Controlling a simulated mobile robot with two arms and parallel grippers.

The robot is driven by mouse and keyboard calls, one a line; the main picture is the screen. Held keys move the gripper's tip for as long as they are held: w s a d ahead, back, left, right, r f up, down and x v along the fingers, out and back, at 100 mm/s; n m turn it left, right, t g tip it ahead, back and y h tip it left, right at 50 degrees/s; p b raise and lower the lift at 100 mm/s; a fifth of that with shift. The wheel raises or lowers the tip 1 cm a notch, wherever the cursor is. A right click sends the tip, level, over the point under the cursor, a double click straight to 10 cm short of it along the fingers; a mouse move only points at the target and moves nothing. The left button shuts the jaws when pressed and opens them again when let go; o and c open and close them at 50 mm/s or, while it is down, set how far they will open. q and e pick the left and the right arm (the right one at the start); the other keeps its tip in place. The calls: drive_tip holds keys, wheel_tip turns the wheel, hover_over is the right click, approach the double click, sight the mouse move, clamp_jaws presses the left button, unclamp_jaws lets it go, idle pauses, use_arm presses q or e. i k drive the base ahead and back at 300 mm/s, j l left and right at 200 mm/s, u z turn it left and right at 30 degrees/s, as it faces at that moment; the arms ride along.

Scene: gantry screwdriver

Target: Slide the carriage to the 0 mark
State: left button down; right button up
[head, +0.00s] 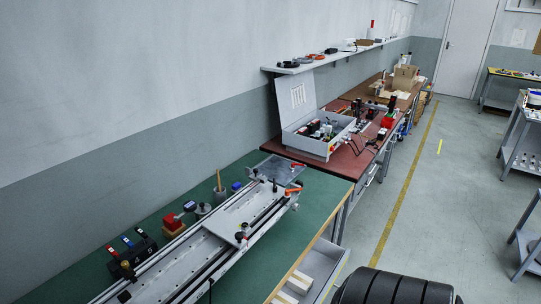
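A long light-grey rail assembly (165,272) lies diagonally on the green bench top, from the lower left edge of the head view towards the far right end of the bench. A pale plate (236,212) sits across its rails with small black knobs near its right edge; it appears to be the carriage, but I cannot tell for certain. A grey plate with orange-red handled clamps (296,184) is at the far end of the assembly. The scale and its 0 mark are too small to read. Neither of my grippers is in view.
The green bench top (317,205) is clear right of the rails. An open grey case (318,135) stands on the brown table beyond.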

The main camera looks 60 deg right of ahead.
sight(230, 229)
drive_tip(key=z, duration=1.4)
